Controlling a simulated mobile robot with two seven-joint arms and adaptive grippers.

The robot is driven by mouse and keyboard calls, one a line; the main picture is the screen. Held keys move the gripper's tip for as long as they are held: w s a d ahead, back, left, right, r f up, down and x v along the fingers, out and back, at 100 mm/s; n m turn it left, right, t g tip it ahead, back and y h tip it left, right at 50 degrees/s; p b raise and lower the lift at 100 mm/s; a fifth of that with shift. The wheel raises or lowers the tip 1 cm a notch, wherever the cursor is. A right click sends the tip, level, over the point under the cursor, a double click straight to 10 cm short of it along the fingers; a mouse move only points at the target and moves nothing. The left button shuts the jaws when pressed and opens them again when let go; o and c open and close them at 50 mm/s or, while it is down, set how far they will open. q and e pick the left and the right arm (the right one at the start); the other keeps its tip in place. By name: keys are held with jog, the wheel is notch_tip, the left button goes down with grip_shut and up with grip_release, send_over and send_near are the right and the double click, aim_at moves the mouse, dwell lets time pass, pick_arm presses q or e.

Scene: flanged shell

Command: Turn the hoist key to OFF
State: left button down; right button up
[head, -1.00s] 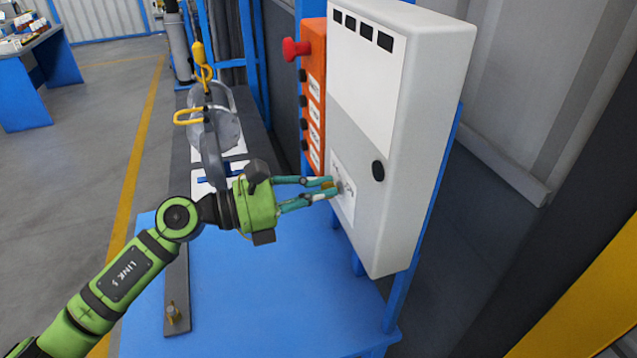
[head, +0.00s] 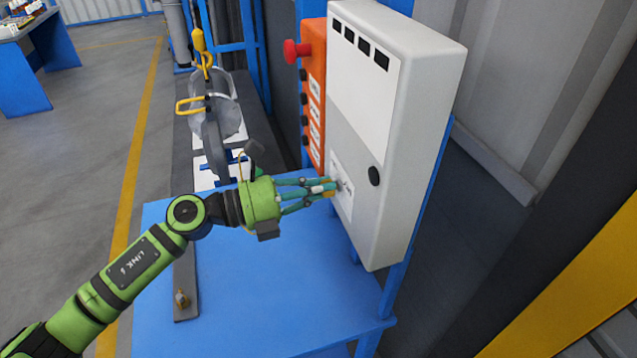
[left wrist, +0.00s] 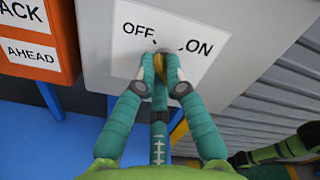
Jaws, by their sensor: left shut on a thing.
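The hoist key (left wrist: 160,68), a small yellowish piece, sits at the white OFF/ON plate (left wrist: 190,22) and is mostly hidden between my fingers. The plate is low on the front of the grey control cabinet (head: 415,120); it also shows in the head view (head: 346,208). My left gripper (head: 335,188) is shut on the key, its teal fingertips close to the plate. In the left wrist view the fingers (left wrist: 160,75) cover the key, below and between the words OFF and ON. I cannot tell exactly which mark the key points to. My right gripper is not seen.
An orange button box (head: 313,100) with a red knob (head: 297,50) is left of the cabinet. A blue table (head: 270,310) lies below my arm. A grey metal part (head: 215,130) hangs at a yellow hook behind the gripper. Floor at the left is open.

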pick_arm(q)
jog(key=shift+r, duration=0.1)
dwell(0.3)
jog(key=c, duration=1.3)
grip_release()
jog(key=shift+a, duration=0.1)
jog(key=v, duration=1.2)
